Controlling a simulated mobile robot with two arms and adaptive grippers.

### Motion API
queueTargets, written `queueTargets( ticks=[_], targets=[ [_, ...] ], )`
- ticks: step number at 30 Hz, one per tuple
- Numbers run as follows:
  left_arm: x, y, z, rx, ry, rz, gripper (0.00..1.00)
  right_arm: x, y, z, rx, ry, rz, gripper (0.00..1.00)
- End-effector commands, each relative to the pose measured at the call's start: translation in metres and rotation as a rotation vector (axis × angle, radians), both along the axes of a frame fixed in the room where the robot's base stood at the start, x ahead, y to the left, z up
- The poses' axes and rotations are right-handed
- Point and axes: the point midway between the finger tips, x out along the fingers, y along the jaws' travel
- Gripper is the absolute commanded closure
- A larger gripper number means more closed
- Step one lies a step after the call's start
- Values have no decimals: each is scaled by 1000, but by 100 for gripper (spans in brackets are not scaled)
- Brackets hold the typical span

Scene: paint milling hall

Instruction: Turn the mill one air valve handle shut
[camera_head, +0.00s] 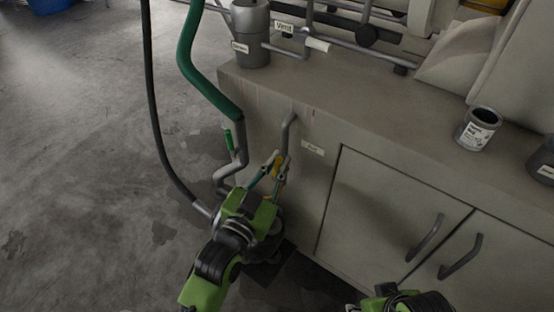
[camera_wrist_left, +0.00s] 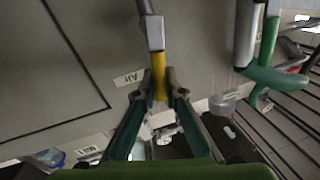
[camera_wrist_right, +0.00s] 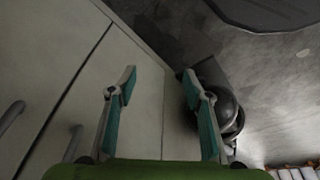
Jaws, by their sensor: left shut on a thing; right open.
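The air valve has a yellow handle (camera_head: 277,166) on a thin grey pipe (camera_head: 288,130) that comes out of the cabinet front beside a small label (camera_head: 313,149). In the left wrist view the yellow handle (camera_wrist_left: 159,76) runs in line with the pipe, and the label (camera_wrist_left: 129,78) reads "Air". My left gripper (camera_wrist_left: 159,88) is shut on the yellow handle, one finger on each side. The fingers hide part of it. My right gripper (camera_wrist_right: 158,84) is open and empty in front of the cabinet; in the head view only its wrist shows at the bottom edge.
A green hose (camera_head: 198,75) and a valve with a green handle (camera_head: 228,141) are just left of the air pipe. A black cable (camera_head: 153,110) hangs further left. Two door handles (camera_head: 425,238) stick out from the cabinet. A can (camera_head: 478,129) stands on top.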

Motion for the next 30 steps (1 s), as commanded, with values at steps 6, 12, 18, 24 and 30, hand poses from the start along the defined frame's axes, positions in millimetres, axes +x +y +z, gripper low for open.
queueTargets(
  ticks=[6, 12, 18, 24, 30],
  targets=[
    [-5, -7, -2, 163, -114, -2, 100, 2, 1, 16, 1, -8, 0, 54],
    [-12, -16, -9, 316, -228, -1, 100, 4, 1, 17, 1, -7, 1, 54],
    [-17, -24, -18, 469, -339, -2, 100, 7, 1, 7, 1, -4, 1, 54],
    [-22, -31, -28, 623, -451, -2, 100, 5, 1, 14, 2, -10, 2, 54],
    [-26, -36, -40, 776, -563, -2, 100, 3, 1, 12, 2, -10, 0, 54]
  ],
)
